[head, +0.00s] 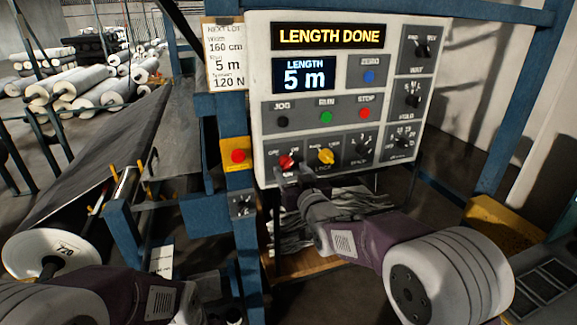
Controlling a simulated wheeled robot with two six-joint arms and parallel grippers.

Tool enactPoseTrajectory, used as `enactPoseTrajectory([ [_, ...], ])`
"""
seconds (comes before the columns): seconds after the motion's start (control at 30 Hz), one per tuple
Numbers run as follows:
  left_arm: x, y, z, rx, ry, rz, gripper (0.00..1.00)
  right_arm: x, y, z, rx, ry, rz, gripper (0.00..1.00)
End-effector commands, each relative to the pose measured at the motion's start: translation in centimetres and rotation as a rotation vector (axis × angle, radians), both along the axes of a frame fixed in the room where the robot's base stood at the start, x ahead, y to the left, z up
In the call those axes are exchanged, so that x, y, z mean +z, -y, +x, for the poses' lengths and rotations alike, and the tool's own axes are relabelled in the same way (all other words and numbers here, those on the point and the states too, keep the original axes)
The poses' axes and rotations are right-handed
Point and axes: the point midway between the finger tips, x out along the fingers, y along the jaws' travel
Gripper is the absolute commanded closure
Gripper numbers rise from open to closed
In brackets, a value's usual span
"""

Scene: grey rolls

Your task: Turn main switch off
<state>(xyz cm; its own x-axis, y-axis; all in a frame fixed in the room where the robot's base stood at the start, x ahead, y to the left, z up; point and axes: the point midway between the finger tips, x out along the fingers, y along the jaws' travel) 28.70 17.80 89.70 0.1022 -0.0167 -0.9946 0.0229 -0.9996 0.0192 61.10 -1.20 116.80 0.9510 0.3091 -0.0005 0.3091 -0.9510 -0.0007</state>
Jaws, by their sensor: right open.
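The control panel (385,60) is light grey, and its display reads LENGTH DONE. The red main switch knob (287,161) is at the panel's lower left, with small labels above it that look like OFF and ON. My right gripper (291,176) is open, with its fingertips just below and close to the red knob. I cannot tell whether they touch it. The fingers hide the area under the knob. My left arm shows at the lower left, but its gripper is out of view.
A yellow LOCK knob (326,156) sits just right of the red one. A red emergency button (238,156) on a yellow box is to the left. The panel also has a red STOP button (364,113) and several black dials. A blue post (246,265) stands left of my right arm.

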Motion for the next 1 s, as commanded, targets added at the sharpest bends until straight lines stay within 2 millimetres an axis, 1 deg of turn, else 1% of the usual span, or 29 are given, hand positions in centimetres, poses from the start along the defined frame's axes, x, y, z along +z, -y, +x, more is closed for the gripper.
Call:
enactPoseTrajectory([
  [0.03, 0.4, 0.0, 0.0, 0.000, 0.000, 0.000, 1.00, 0.1, -0.3, 0.8, 0.000, -0.002, -0.001, 0.44],
  [0.1, 0.6, 0.0, 0.0, 0.000, 0.000, 0.000, 1.00, 0.1, -0.5, 1.7, 0.000, -0.002, -0.001, 0.44],
  [0.2, 0.7, 0.0, 0.0, 0.000, 0.000, 0.000, 1.00, 0.0, -0.8, 2.4, 0.000, -0.001, 0.000, 0.44],
  [0.47, 0.7, 0.0, 0.0, 0.000, 0.000, 0.000, 1.00, -0.1, -0.8, 2.5, 0.000, -0.001, 0.000, 0.44],
  [0.5, 0.7, 0.0, 0.0, 0.000, 0.000, 0.000, 1.00, -0.1, -0.8, 2.5, 0.000, -0.001, 0.000, 0.55],
  [0.57, 0.7, 0.0, 0.0, 0.000, 0.000, 0.000, 1.00, -0.1, -0.8, 2.5, 0.000, -0.001, 0.000, 0.71],
  [0.6, 0.7, 0.0, 0.0, 0.000, 0.000, 0.000, 1.00, -0.1, -0.8, 2.5, 0.000, -0.001, 0.000, 0.82],
  [0.67, 0.7, 0.0, 0.0, 0.000, 0.000, 0.000, 1.00, 0.0, -0.8, 2.5, 0.000, -0.001, 0.000, 0.99],
  [0.87, 0.5, 0.0, 0.0, 0.000, 0.000, 0.000, 1.00, -0.1, -0.8, 2.5, 0.000, 0.002, -0.008, 1.00],
  [1.0, 0.1, 0.0, 0.0, 0.000, 0.000, 0.000, 1.00, -0.2, -0.8, 2.5, 0.000, 0.013, -0.044, 1.00],
])
